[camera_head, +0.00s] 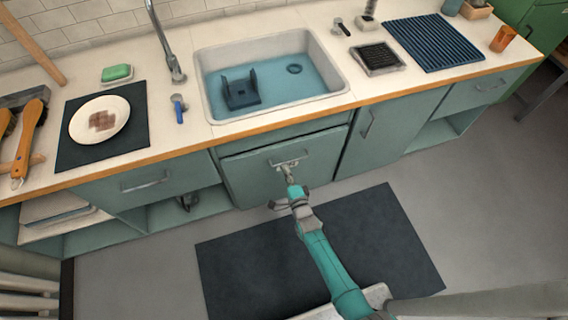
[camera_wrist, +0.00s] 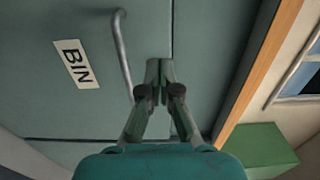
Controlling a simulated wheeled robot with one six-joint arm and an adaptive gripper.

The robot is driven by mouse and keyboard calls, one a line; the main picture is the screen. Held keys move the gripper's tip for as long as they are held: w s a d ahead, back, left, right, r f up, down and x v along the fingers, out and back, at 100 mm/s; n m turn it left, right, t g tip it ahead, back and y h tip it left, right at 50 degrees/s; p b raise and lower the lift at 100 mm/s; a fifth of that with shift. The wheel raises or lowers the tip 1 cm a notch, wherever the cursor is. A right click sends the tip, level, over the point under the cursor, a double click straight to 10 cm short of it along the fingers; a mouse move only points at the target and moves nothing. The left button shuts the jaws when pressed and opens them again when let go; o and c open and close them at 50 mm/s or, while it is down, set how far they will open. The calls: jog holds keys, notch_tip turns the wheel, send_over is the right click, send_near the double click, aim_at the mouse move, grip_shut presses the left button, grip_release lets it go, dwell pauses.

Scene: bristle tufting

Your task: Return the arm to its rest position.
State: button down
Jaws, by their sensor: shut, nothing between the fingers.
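My arm (camera_head: 325,258) is teal and reaches from the bottom of the head view up toward the cabinet front under the sink. My gripper (camera_head: 287,168) is at its far end, in front of the teal cabinet door (camera_head: 247,180). In the wrist view, my gripper (camera_wrist: 160,74) has its two dark fingers together, with nothing between them. Beside the fingers are the door's grey bar handle (camera_wrist: 122,50) and a white label reading BIN (camera_wrist: 76,63). I cannot tell whether the fingertips touch the door.
The sink (camera_head: 270,75) holds water and a dark blue fixture (camera_head: 240,92). A plate (camera_head: 99,121) sits on a dark mat at left; a ribbed blue mat (camera_head: 433,43) lies at right. The counter's orange edge (camera_head: 180,145) overhangs the cabinets. A dark floor mat (camera_head: 395,235) lies below.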

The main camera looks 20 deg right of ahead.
jog(key=s, duration=0.6)
jog(key=shift+s, duration=0.3)
